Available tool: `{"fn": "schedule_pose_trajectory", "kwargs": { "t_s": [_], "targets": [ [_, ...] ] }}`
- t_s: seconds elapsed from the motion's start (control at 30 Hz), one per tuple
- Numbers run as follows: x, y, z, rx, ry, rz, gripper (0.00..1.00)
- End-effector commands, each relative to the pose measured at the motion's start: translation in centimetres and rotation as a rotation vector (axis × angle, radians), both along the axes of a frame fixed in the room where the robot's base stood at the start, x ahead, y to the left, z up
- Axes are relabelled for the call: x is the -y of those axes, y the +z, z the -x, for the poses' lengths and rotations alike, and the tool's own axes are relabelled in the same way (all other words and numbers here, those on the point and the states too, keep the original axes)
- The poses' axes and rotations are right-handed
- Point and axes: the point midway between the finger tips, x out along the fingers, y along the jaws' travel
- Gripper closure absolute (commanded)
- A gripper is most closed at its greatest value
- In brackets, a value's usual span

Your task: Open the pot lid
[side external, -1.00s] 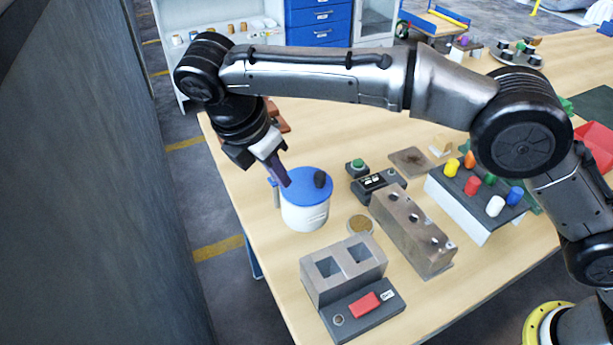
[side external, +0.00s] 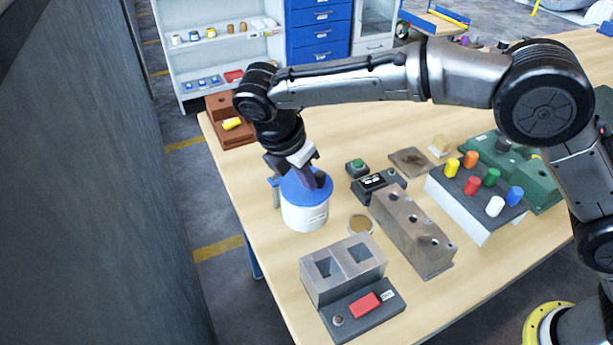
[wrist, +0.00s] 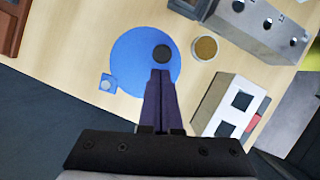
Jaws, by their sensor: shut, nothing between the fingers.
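The white pot (side external: 304,216) stands near the left edge of the wooden table. Its blue lid (side external: 296,190) lies flat on top and looks closed; it also shows in the wrist view (wrist: 132,72). A dark knob (wrist: 161,52) rises from the lid near its rim. My gripper (side external: 314,184) points down over the lid, with its fingertips beside the knob. In the wrist view my gripper (wrist: 160,74) has both fingers together, empty, just below the knob. I cannot tell whether the fingertips touch the knob or lid.
A round tan disc (side external: 361,224) lies right of the pot. A grey two-hole block (side external: 343,268) stands in front, and a metal block with holes (side external: 411,230) to the right. A brown tray with a yellow peg (side external: 229,124) sits behind left.

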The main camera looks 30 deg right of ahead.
Motion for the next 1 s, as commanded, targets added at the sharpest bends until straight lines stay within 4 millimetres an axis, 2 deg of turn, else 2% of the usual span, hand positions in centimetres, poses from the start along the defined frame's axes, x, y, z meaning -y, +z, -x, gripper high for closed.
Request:
{"fn": "schedule_pose_trajectory", "kwargs": {
  "t_s": [0.77, 1.0],
  "targets": [
    [0.8, 0.1, -0.5, 0.001, 0.120, -0.001, 1.00],
    [1.6, 0.1, -1.1, 0.000, 0.241, 0.000, 1.00]
  ]
}}
